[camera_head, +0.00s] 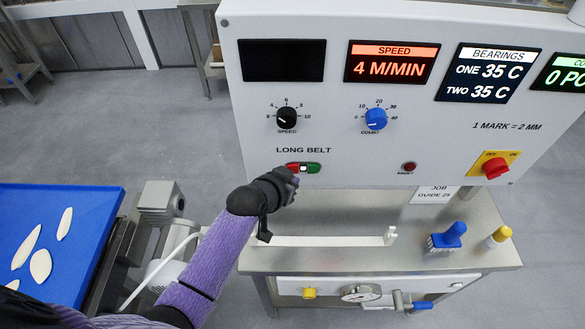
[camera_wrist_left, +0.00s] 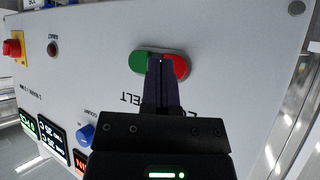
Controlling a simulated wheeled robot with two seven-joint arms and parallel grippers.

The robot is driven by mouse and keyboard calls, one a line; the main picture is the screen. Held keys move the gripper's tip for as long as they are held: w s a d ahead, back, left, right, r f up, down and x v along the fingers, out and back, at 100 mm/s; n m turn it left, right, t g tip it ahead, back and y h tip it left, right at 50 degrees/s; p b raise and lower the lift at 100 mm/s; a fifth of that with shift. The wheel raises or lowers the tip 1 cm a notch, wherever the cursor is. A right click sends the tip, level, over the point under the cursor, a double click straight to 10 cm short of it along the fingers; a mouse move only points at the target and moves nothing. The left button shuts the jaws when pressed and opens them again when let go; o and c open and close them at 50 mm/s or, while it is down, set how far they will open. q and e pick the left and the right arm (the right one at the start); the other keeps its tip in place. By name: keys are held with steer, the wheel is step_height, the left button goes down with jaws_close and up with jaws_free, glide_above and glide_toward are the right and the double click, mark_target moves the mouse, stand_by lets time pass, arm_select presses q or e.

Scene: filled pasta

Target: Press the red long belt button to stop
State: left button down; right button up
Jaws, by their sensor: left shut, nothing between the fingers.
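The long belt button pair sits under the "LONG BELT" label on the white control panel. Its red half (camera_head: 292,166) is on the left and its green half (camera_head: 313,168) on the right, with a small white piece between them. My left gripper (camera_head: 291,174) is shut and empty, its tips just in front of the pair's lower edge. In the left wrist view, which is turned over, the red half (camera_wrist_left: 181,66) shows right of the fingertips (camera_wrist_left: 160,62) and the green half (camera_wrist_left: 139,62) left. The fingers cover the middle. I cannot tell whether they touch. My right gripper is not in view.
Below is a steel table (camera_head: 350,262) with a blue brush (camera_head: 447,237). A blue belt (camera_head: 85,215) with pasta lies left.

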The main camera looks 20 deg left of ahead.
arm_select(q)
steer(key=shift+w, duration=0.15)
stand_by(0.5)
steer(key=shift+w+a, duration=0.1)
steer(key=shift+w, duration=0.15)
steer(key=shift+w+a, duration=0.1)
steer(key=shift+w, duration=0.3)
stand_by(0.8)
steer(key=shift+s+d+p, duration=0.25)
steer(key=shift+s+p, duration=0.3)
steer(key=shift+s, duration=0.25)
